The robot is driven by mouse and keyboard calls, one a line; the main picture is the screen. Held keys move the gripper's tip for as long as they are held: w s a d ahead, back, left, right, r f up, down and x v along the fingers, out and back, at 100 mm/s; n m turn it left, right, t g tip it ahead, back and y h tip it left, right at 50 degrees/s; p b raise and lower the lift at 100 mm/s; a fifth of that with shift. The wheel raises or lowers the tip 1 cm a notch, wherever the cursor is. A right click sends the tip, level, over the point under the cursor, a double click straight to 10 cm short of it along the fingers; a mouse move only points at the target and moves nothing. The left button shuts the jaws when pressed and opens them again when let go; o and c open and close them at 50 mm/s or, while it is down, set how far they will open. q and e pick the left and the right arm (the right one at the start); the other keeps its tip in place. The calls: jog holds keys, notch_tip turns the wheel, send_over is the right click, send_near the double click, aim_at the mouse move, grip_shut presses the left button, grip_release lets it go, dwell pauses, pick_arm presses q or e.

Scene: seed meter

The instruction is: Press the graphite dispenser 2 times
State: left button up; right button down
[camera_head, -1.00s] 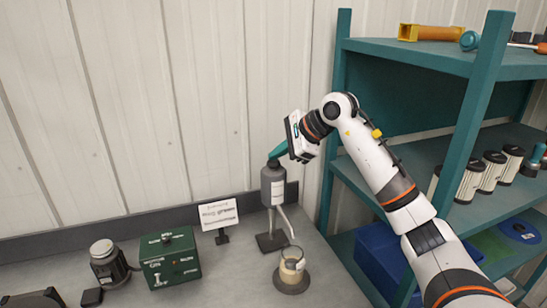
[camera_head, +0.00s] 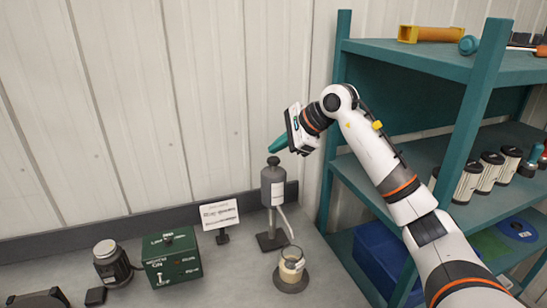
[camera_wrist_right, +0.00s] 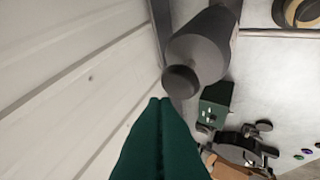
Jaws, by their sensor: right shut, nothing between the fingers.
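The graphite dispenser (camera_head: 273,186) is a grey bottle on a stand with a dark round knob (camera_head: 273,161) on top and a pale spout tube. A cup (camera_head: 291,265) on a round dark base stands in front of it. My right gripper (camera_head: 271,150) has teal fingers, shut and empty, with the tips just above the knob and apart from it. In the right wrist view the shut fingers (camera_wrist_right: 160,102) point toward the knob (camera_wrist_right: 181,82) and the dispenser body (camera_wrist_right: 203,58). My left gripper is not in view.
A sign (camera_head: 219,214) stands left of the dispenser. A green box (camera_head: 172,258) and a grey motor-like part (camera_head: 110,263) sit farther left on the grey bench. A teal shelf (camera_head: 435,55) with cylinders and a blue bin stands right. The wall is close behind.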

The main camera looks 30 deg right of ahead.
aim_at(278, 160)
jog(key=shift+r, duration=0.15)
notch_tip(278, 160, up, 5)
jog(key=p, duration=0.4)
jog(key=shift+f, duration=0.2)
dwell(0.6)
